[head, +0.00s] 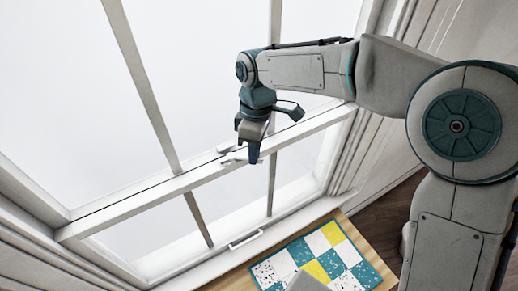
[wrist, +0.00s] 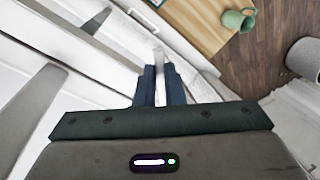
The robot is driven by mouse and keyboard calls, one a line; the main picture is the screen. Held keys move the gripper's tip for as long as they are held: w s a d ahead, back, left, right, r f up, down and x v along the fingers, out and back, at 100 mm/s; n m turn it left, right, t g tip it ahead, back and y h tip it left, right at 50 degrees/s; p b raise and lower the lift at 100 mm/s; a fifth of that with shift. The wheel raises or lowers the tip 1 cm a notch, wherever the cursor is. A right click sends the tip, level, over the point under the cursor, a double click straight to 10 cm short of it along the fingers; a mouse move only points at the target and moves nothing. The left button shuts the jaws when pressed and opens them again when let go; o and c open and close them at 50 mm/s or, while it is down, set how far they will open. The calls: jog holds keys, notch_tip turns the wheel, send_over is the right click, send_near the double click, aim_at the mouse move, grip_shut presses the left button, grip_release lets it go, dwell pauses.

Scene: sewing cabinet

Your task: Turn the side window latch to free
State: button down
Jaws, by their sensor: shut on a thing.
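The side window (head: 178,184) is a white sash window, and its latch (head: 231,156) is a small pale fitting on the horizontal meeting rail. My gripper (head: 253,157) points down at the rail, at the right end of the latch. In the wrist view my gripper (wrist: 159,88) has its two dark fingers close together with the narrow pale latch lever (wrist: 158,57) between them. It is shut on that lever. The fingers hide part of the lever, and the latch's exact angle is hard to tell.
A white pull handle (head: 245,239) sits on the lower window rail. Below is a wooden tabletop (head: 375,262) with a teal, white and yellow patchwork (head: 322,258). The wrist view shows a green mug (wrist: 238,19) on the wood and a grey round container (wrist: 303,60).

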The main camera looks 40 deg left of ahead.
jog(key=c, duration=1.5)
grip_release()
jog(key=r, duration=0.2)
jog(key=w+r, duration=0.1)
jog(key=r, duration=0.2)
jog(key=r+b, duration=0.1)
jog(key=r, duration=0.1)
jog(key=shift+w+a+r, duration=0.15)
jog(key=shift+a+r, duration=0.05)
jog(key=shift+a, duration=0.1)
